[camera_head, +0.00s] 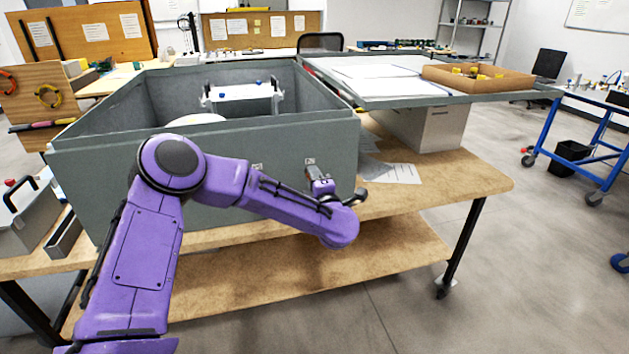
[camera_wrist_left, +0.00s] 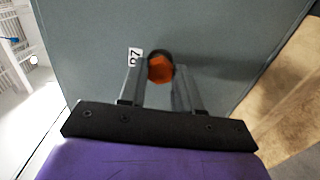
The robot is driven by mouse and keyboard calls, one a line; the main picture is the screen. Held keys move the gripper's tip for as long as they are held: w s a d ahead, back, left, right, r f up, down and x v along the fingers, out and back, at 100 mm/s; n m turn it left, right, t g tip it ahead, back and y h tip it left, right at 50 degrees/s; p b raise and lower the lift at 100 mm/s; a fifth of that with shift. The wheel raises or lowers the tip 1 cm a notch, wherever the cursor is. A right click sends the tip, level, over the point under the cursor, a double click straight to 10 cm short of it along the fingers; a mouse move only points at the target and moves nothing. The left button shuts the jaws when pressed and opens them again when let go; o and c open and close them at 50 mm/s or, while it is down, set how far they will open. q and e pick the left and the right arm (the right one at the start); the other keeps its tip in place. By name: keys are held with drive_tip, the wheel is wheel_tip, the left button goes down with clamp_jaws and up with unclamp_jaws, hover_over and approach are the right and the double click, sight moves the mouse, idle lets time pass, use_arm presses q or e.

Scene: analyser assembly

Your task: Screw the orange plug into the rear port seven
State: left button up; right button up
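The orange plug (camera_wrist_left: 160,68) shows in the left wrist view as a six-sided head, against a dark round port on the grey wall of the analyser case (camera_wrist_left: 90,40). A white label (camera_wrist_left: 134,57) that seems to end in a 7 sits beside it. My left gripper (camera_wrist_left: 161,75) has one finger on each side of the plug, and both seem to touch it. In the head view the left gripper (camera_head: 320,183) is at the near wall of the open grey case (camera_head: 220,170), near its right end. The plug is hidden there. My right gripper is in neither view.
A wooden bench (camera_head: 450,187) carries the case, with a sheet of paper (camera_head: 390,172) lying right of the gripper. A grey lid-like panel (camera_head: 400,90) with a cardboard tray (camera_head: 490,84) rests behind. A grey toolbox (camera_head: 25,220) stands at the left.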

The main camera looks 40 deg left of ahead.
use_arm(q)
clamp_jaws()
drive_tip(key=shift+c, duration=1.8)
unclamp_jaws()
clamp_jaws()
drive_tip(key=m+p, duration=1.4)
drive_tip(key=m, duration=1)
drive_tip(key=shift+w+p, duration=0.1)
drive_tip(key=shift+p, duration=0.25)
drive_tip(key=o, duration=0.6)
unclamp_jaws()
